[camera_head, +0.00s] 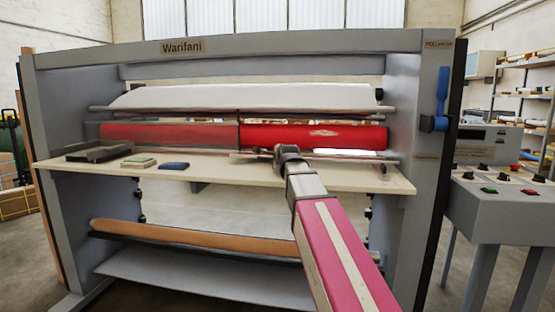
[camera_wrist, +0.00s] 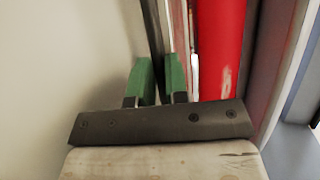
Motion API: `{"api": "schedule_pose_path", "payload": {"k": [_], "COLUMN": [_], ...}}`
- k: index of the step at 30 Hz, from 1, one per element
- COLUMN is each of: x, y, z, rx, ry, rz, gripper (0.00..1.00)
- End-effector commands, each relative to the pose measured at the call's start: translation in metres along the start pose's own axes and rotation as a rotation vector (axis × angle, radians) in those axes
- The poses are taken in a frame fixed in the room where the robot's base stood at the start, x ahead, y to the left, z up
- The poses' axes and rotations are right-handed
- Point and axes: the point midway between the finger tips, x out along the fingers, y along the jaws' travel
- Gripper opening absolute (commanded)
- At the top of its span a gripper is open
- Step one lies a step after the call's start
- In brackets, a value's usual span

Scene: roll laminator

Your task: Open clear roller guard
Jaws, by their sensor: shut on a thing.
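The clear roller guard (camera_head: 170,134) is hard to make out. The red roller (camera_head: 315,136) looks duller on the left, as if behind a clear sheet, and brighter on the right, with a thin dark upright line between. My gripper (camera_head: 277,153) is at the front of the roller, just above the pale table. In the wrist view, its green fingers (camera_wrist: 159,82) are shut on a dark bar (camera_wrist: 154,35) that runs alongside the red roller (camera_wrist: 220,50). The bar appears to be the guard's lower edge; the fingertips' contact is partly hidden.
The pale table (camera_head: 80,169) runs across the machine below the roller. A white roll (camera_head: 240,96) is above, and a control console (camera_head: 500,195) stands at right.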

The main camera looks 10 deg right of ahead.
Motion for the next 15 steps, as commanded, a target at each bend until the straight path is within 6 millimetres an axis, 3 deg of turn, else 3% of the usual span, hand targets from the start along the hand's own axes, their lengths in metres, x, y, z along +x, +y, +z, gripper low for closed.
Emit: {"api": "schedule_pose_path", "payload": {"k": [5,6,8,15], "x": [-0.0001,-0.0001,-0.0001,-0.0002], "y": [-0.0002,-0.0002,-0.0003,-0.0003], "z": [0.0002,0.0002,0.0002,0.0002], "rx": [0.0,0.0,0.0,0.0], "ry": [0.0,0.0,0.0,0.0], "rz": [0.0,0.0,0.0,0.0], "gripper": [0.0,0.24,0.4,0.4]}}
